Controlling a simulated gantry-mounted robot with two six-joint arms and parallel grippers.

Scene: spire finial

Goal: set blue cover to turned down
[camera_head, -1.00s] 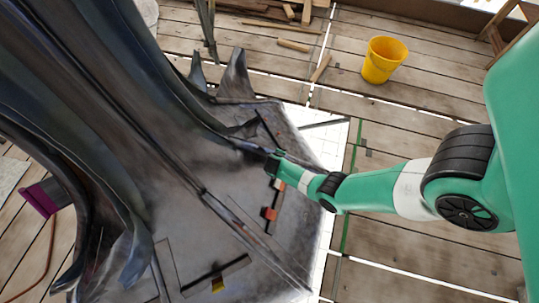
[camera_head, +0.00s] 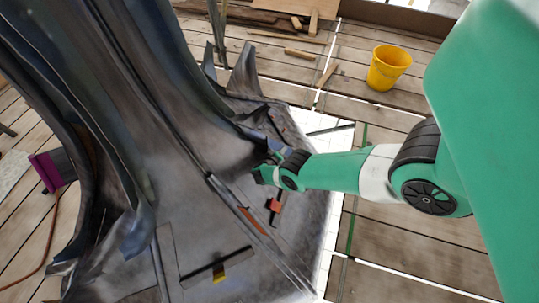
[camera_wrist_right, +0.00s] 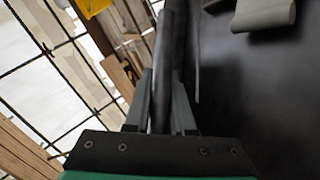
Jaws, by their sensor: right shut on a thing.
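My right gripper (camera_head: 258,176) is at the grey metal spire base (camera_head: 190,210), on its right side. In the right wrist view its two fingers (camera_wrist_right: 160,112) are shut on a thin dark strip (camera_wrist_right: 164,75) that runs away between them. A narrow bluish flap (camera_head: 262,138) shows just above the gripper in the head view. I take it for the blue cover, but the wrist hides part of it. I cannot tell whether it is the strip in the fingers or how far it is turned. My left gripper is out of view.
A yellow bucket (camera_head: 388,68) stands on the plank deck at the upper right, with loose wood pieces behind the spire. A purple-ended block (camera_head: 46,172) is at the left.

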